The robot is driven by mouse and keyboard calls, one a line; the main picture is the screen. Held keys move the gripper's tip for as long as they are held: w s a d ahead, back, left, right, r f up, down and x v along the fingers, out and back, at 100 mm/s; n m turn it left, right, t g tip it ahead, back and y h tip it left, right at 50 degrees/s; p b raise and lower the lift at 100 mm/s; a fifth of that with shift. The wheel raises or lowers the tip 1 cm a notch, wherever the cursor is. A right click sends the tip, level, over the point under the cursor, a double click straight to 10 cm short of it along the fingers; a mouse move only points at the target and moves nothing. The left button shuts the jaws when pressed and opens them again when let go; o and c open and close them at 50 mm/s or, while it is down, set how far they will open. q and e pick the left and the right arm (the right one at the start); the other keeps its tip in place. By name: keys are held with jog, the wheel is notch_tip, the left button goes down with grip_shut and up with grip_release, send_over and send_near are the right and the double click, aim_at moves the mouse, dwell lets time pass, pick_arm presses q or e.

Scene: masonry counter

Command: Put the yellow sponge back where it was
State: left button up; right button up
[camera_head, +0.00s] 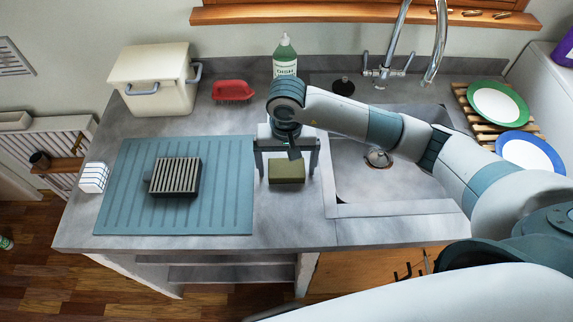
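The yellow sponge (287,172) shows as a dull olive-yellow block with a darker top. It lies on the grey counter between the blue drying mat and the sink. My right gripper (286,167) is above it, pointing down, with its fingers wide apart to the left and right of the sponge. Gaps show between the fingers and the sponge, and part of its back is hidden by the gripper. My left gripper is out of view.
A ribbed dark block (175,176) lies on the blue mat (220,212). A white striped block (94,177), a cream bin (152,80), a red brush (232,91) and a green dish-soap bottle (285,62) stand around. The sink (365,195) and a plate rack (480,126) are right.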

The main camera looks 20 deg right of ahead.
aim_at(286, 168)
jog(key=shift+r, duration=0.1)
jog(key=shift+r, duration=0.1)
jog(key=shift+w+r, duration=0.1)
jog(key=shift+r, duration=0.4)
notch_tip(286, 168, up, 11)
jog(key=b, duration=0.4)
dwell(0.5)
